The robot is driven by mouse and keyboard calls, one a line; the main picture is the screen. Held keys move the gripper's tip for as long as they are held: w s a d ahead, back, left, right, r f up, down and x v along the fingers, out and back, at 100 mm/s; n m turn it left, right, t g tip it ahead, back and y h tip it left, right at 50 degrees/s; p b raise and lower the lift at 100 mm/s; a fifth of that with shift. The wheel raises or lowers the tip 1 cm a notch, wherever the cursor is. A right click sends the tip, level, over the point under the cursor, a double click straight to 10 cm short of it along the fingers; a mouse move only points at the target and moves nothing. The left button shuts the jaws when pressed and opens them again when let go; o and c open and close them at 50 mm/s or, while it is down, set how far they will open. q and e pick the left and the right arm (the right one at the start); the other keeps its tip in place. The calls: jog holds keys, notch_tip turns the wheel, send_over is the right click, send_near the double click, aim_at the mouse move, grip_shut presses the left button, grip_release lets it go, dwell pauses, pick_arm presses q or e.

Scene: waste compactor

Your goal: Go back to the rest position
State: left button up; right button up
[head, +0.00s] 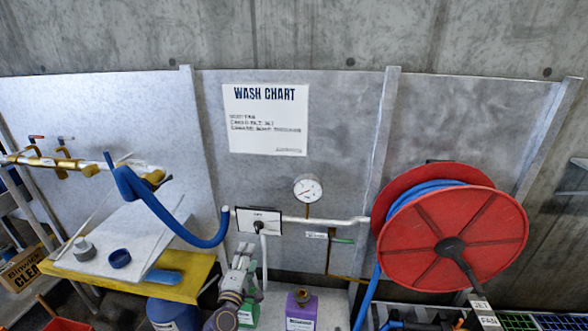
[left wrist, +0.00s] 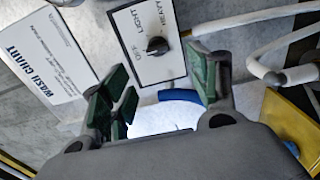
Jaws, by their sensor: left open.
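My left gripper (head: 243,262) is in the lower middle of the head view, just below the small white control panel (head: 247,219). In the left wrist view its green-padded fingers (left wrist: 165,92) stand wide apart with nothing between them. The panel, marked OFF, LIGHT and HEAVY, shows there with a black knob (left wrist: 157,46) beyond the fingers, apart from them. I cannot make out my right gripper in either view.
A blue hose (head: 190,236) hangs left of the panel. A red hose reel (head: 450,238) and pressure gauge (head: 308,188) are to the right. A yellow bench (head: 185,285) stands left. Green (head: 249,312) and purple (head: 301,310) containers sit close to my left gripper.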

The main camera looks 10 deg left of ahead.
pick_arm(q)
jog(key=s+d+f+m+g+h, duration=0.1)
jog(key=s+f+m+g, duration=0.2)
jog(key=f, duration=0.7)
jog(key=s+d+f+m+g, duration=0.15)
jog(key=s+f, duration=0.25)
jog(key=f, duration=0.6)
jog(key=s+d+f+m+g+h, duration=0.15)
jog(key=s+f+m, duration=0.25)
jog(key=f, duration=0.6)
jog(key=s+a+f+m+g+y, duration=0.1)
jog(key=s+f+m+g, duration=0.4)
jog(key=s+f, duration=1.05)
jog(key=s+a+f+m+g, duration=0.2)
jog(key=s+f, duration=0.2)
jog(key=s, duration=0.5)
jog(key=s+a+f+m+g+y, duration=0.1)
jog(key=s+a+f+m+g, duration=0.1)
jog(key=s, duration=0.7)
jog(key=s+a+f+m+g+y, duration=0.1)
jog(key=s+a+f+m+g, duration=0.1)
jog(key=s+a+f, duration=0.2)
jog(key=s+f, duration=0.3)
jog(key=s, duration=0.2)
jog(key=shift+s, duration=0.35)
jog(key=shift+m, duration=0.35)
